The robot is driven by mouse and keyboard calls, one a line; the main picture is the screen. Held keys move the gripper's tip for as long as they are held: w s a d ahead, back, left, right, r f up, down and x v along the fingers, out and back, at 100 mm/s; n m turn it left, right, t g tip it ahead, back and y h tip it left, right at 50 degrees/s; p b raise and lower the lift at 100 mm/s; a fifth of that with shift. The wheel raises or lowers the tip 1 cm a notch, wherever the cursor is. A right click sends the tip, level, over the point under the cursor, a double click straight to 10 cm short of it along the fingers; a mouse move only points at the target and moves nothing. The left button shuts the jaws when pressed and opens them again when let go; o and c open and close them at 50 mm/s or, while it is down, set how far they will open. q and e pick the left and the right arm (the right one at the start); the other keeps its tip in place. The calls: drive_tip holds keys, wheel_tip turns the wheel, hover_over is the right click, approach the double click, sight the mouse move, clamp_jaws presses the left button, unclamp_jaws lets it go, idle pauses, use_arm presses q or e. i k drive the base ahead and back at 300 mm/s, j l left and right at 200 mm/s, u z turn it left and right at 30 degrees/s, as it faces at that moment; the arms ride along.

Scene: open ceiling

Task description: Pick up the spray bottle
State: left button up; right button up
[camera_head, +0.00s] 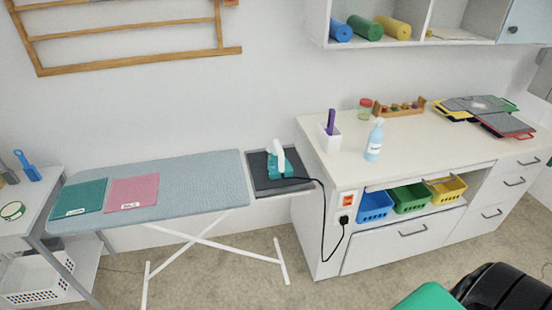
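The spray bottle (374,141) is pale blue with a white label and a light spray head. It stands upright on the white counter (420,150), near its front edge and left of the middle. A white holder (330,141) with a purple item in it stands to its left, with a gap between them. Neither of my grippers shows in this view, and nothing is touching the bottle.
A jar (365,108) and a wooden rack (400,108) stand behind the bottle. An ironing board (200,183) and iron (285,163) are to the left. The counter right of the bottle is clear.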

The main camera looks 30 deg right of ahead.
sight(376, 136)
drive_tip(key=z, duration=1.65)
drive_tip(key=i+l+u, duration=0.1)
drive_tip(key=i+l, duration=0.35)
drive_tip(key=l, duration=0.2)
drive_tip(key=i+l+u, duration=0.15)
drive_tip(key=l, duration=0.2)
drive_tip(key=i+l, duration=0.25)
drive_tip(key=l+u, duration=0.05)
drive_tip(key=l, duration=0.05)
